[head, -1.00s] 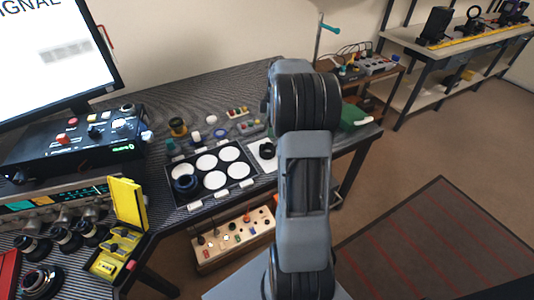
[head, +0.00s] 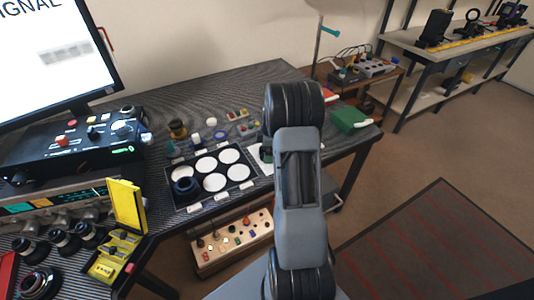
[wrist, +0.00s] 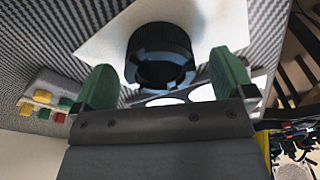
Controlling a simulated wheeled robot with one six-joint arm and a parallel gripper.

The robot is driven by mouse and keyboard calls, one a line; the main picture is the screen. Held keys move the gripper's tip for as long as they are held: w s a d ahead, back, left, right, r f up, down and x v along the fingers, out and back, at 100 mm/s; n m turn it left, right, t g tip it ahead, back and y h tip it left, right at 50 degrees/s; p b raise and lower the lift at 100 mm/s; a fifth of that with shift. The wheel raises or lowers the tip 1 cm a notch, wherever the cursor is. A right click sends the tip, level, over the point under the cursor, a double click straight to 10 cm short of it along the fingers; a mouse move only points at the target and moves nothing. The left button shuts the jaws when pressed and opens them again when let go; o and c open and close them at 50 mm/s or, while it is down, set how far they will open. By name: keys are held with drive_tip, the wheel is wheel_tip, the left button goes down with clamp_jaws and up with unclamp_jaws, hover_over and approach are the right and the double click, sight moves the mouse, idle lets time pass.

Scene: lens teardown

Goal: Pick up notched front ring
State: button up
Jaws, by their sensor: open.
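In the wrist view, a black ring (wrist: 160,52) with notches in its edge and a grey-blue inner face sits on a white sheet (wrist: 215,20). I take it to be the notched front ring. My gripper (wrist: 163,80) is open, with one green finger on each side of the ring. Gaps show between the fingers and the ring, and I cannot tell how far it is in depth. In the head view my arm hides the ring and most of the sheet (head: 254,155).
Left of the sheet is a black tray (head: 207,201) with round white pads and a dark blue ring (head: 186,187) in its lower-left place. Small coloured parts (head: 238,115) lie behind. A green box (head: 349,119) stands right of my arm, near the bench edge.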

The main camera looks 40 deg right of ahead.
drive_tip(key=shift+f, duration=0.45)
drive_tip(key=shift+c, duration=0.5)
drive_tip(key=c, duration=1)
